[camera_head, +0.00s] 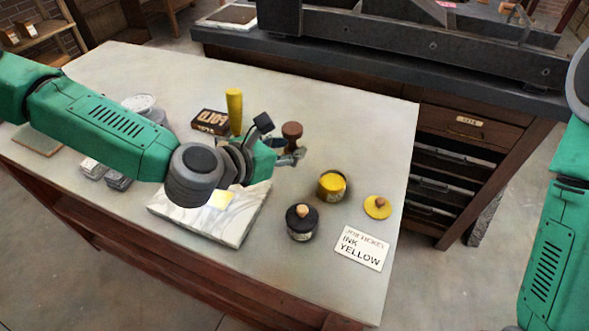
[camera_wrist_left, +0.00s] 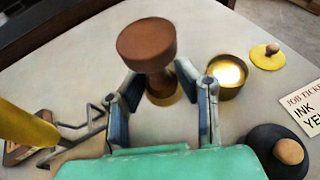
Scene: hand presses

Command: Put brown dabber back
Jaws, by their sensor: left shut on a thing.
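The brown dabber (camera_head: 292,130) has a round wooden head and a narrow waist. My left gripper (camera_head: 288,157) is shut on it over the table. In the left wrist view, the fingers (camera_wrist_left: 162,84) sit on both sides of the waist of the brown dabber (camera_wrist_left: 147,42), head up and a yellowish end below. I cannot tell whether its lower end touches the table. The fingers partly hide that end. My right arm shows at the right edge of the head view, but its gripper is out of view.
An open yellow ink tin (camera_head: 332,187), a black lidded jar (camera_head: 302,222), a yellow lid (camera_head: 377,207) and an "INK YELLOW" ticket (camera_head: 361,248) stand right of the gripper. A yellow upright cylinder (camera_head: 234,108) and dark box (camera_head: 210,122) are behind; a marble slab (camera_head: 235,232) is in front.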

